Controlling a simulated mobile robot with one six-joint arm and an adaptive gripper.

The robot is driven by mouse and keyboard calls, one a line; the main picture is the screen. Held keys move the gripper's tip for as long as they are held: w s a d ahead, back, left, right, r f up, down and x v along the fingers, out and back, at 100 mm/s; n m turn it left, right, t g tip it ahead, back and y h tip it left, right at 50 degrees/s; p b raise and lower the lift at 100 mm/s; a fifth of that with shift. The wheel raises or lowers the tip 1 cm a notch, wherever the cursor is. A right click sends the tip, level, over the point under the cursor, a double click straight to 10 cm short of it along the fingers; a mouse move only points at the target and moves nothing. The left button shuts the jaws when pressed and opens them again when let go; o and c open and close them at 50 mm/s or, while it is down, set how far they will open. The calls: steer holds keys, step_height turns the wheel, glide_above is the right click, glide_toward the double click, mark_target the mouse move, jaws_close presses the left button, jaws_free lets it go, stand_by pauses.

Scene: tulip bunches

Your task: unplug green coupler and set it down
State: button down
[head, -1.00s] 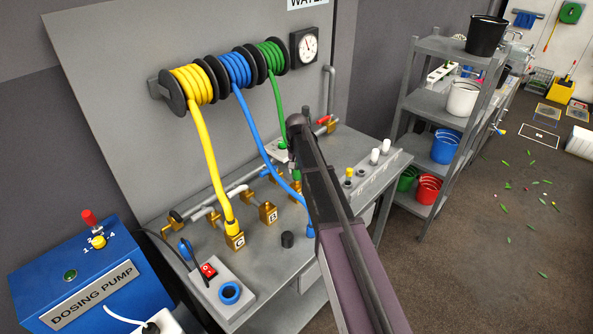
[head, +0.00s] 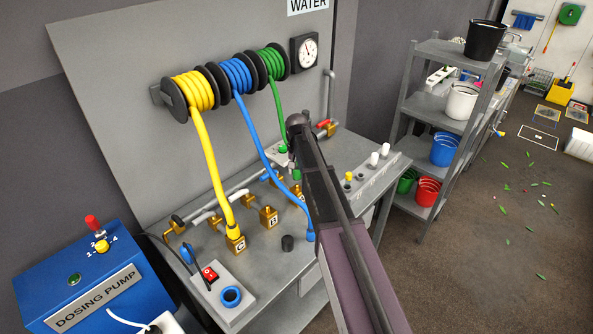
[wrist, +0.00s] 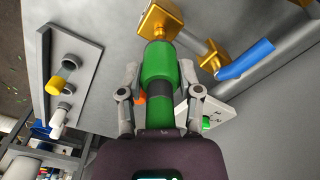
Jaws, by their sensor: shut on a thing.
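My gripper (wrist: 160,78) is shut on the green coupler (wrist: 159,63), with one finger on each side of it in the wrist view. The coupler's far end meets or overlaps a brass block (wrist: 157,18) in that view; I cannot tell whether it is seated there. In the head view my gripper (head: 293,152) is over the back right of the bench, and my arm hides most of what is below it. The green hose (head: 277,103) hangs from its reel to the gripper.
The yellow hose (head: 212,170) runs to a brass block marked C (head: 236,244). The blue hose (head: 268,160) ends beside my arm. A white-knobbed panel (head: 365,172) is on the right of the bench (head: 262,268).

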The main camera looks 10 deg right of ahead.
steer(key=shift+r+p, duration=0.8)
steer(key=shift+r, duration=0.2)
steer(key=shift+f+b, duration=0.8)
steer(key=shift+f, duration=0.05)
steer(key=shift+a+r, duration=0.1)
